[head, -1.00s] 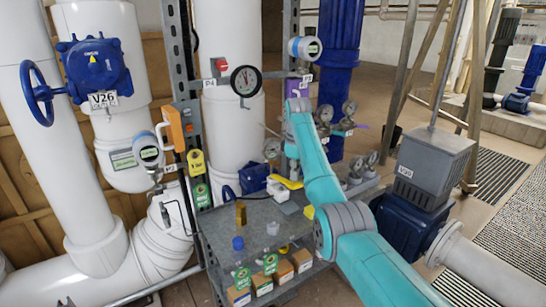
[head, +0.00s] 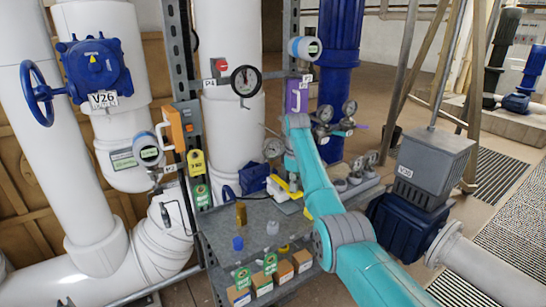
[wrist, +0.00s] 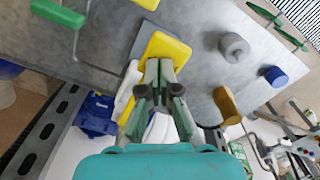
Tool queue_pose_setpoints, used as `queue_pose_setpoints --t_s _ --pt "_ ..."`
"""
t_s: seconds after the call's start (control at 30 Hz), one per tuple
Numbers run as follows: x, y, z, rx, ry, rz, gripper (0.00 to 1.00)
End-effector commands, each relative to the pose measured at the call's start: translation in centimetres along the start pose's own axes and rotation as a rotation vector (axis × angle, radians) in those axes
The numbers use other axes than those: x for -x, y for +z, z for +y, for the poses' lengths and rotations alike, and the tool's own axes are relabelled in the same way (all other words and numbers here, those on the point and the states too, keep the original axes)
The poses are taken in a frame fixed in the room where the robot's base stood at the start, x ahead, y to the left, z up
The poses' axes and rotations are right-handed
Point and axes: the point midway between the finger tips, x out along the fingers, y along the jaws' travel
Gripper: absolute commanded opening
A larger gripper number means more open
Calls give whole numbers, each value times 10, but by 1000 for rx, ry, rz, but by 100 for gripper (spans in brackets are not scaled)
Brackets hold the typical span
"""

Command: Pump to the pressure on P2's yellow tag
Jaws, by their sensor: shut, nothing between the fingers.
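My gripper (wrist: 160,85) is shut and empty in the wrist view, its fingertips close to a yellow block (wrist: 168,48) on the grey bench. I cannot tell whether they touch. A white part (wrist: 128,88) lies beside the fingers.
The bench (head: 255,215) carries a brass cylinder (head: 241,214), a blue cap (head: 237,243) and a grey knob (head: 272,227). Small boxes (head: 285,270) stand below.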

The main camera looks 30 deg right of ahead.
Motion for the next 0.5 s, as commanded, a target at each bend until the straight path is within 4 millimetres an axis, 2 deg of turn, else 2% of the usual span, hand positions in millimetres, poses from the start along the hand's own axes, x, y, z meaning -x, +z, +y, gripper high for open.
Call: queue_pose_setpoints --t_s 0.17,0.5 --pt "10 0 0 1 0 0 0" --pt "45 0 0 0 0 0 0"
